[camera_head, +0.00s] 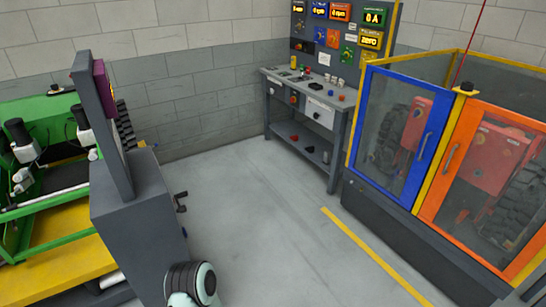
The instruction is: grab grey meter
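I cannot pick out a grey meter for certain. Several small items lie on the grey workbench (273,80) against the back wall, too small to identify. A small greyish item (326,157) stands at the right of its lower shelf, and I cannot tell what it is. Neither gripper shows. A pale and black rounded part of my own arm shows at the bottom edge, left of centre.
A caged machine with a blue door (398,135) and an orange door (485,170) stands at the right. A grey cabinet (140,220) and green machine (45,110) stand at the left. The grey floor (250,200) between is clear, with a yellow line (372,254).

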